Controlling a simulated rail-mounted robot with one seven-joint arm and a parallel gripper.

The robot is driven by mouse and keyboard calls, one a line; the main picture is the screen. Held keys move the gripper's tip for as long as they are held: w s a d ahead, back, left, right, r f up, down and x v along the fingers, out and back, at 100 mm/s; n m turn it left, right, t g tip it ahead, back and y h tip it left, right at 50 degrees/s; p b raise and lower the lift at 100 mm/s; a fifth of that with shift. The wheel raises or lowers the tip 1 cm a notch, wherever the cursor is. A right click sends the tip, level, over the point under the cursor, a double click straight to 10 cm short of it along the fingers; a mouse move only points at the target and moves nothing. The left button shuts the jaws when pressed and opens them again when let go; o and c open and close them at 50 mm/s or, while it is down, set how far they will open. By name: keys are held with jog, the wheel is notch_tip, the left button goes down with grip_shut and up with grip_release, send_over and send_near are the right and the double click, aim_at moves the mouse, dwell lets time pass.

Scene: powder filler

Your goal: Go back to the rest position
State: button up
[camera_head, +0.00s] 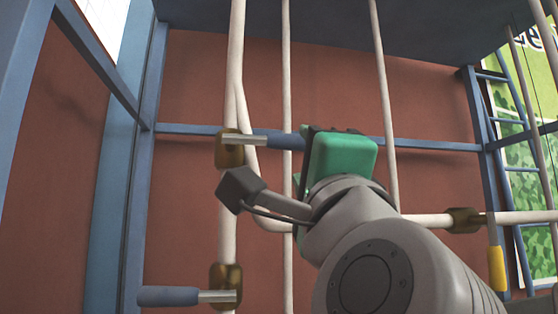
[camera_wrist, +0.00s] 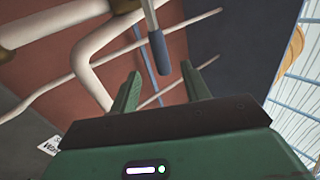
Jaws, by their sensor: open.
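My gripper (camera_wrist: 160,85) is open, with its two green fingers spread and nothing held between them. In the wrist view a blue lever handle (camera_wrist: 158,52) on a metal shaft points down toward the gap, a little beyond the fingertips. In the head view my gripper's green housing (camera_head: 343,155) is raised near the pipes, and its fingers are hidden. A blue-handled valve lever (camera_head: 285,141) ends just left of the housing; I cannot tell whether they touch.
White pipes (camera_head: 287,60) run up and across before a red-brown wall (camera_head: 330,70). A lower blue lever (camera_head: 168,296) points left. A yellow lever (camera_head: 496,268) hangs down at right. Blue frame bars (camera_head: 435,145) surround this space, with a dark panel (camera_head: 340,15) overhead.

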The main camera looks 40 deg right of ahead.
jog(key=shift+s+a+f, duration=0.3)
jog(key=w+a+f+n+t+y+p, duration=0.2)
jog(key=a+n+p, duration=0.2)
jog(key=a+n, duration=0.25)
jog(key=w+a+f+n+t+y+p, duration=0.1)
jog(key=w+a+f+n+y+p, duration=0.15)
jog(key=a+n, duration=0.35)
jog(key=s+a+f+n+y+p, duration=0.2)
jog(key=a+f+n+y, duration=0.2)
jog(key=a, duration=0.4)
jog(key=s+a+f+n+t+y+p, duration=0.1)
jog(key=s+a+f+n+y+p, duration=0.2)
jog(key=a+f+n+y, duration=0.2)
jog(key=a+n+y, duration=0.1)
jog(key=a+n, duration=0.2)
jog(key=a, duration=0.1)
jog(key=shift+a+n+t, duration=0.15)
jog(key=shift+n+t, duration=0.15)
jog(key=shift+n, duration=0.05)
